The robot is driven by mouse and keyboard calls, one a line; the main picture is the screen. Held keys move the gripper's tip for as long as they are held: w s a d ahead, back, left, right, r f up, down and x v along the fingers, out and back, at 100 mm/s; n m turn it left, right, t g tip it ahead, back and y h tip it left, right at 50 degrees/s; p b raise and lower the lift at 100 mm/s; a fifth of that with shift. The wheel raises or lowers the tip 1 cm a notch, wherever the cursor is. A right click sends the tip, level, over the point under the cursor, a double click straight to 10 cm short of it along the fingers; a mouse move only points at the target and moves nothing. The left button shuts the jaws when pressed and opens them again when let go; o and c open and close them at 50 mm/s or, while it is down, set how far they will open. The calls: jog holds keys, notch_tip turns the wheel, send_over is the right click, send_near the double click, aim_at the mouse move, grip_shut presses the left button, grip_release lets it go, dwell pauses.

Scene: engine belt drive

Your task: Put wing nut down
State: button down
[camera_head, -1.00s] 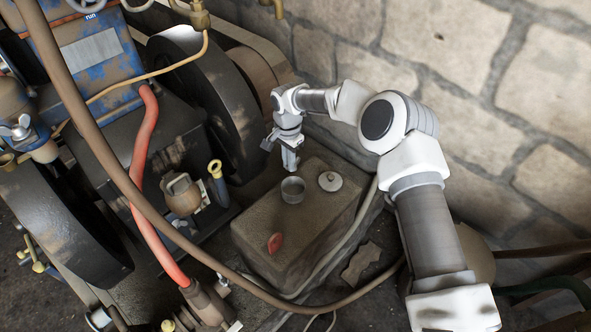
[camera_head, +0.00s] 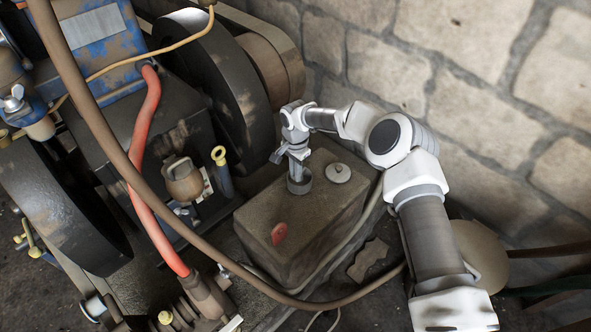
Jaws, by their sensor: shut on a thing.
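My gripper (camera_head: 297,177) points down over a stone block (camera_head: 255,208), with its fingertips at the mouth of a small round grey metal cup (camera_head: 300,186). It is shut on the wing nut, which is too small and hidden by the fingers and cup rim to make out. I cannot tell whether the nut touches the cup's bottom. The cup stands upright near the back of the block's top.
A pale round lid with a knob (camera_head: 338,174) lies right of the cup. A red piece (camera_head: 279,233) is on the block's front. The engine's dark wheel (camera_head: 215,80) stands close left, a stone wall (camera_head: 450,60) behind. A brown hose (camera_head: 125,160) crosses in front.

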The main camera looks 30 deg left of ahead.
jog(key=shift+f, duration=0.35)
jog(key=c, duration=0.9)
grip_release()
jog(key=shift+r, duration=0.1)
jog(key=shift+r+p, duration=1.55)
jog(key=shift+r, duration=1.9)
jog(key=shift+r, duration=0.1)
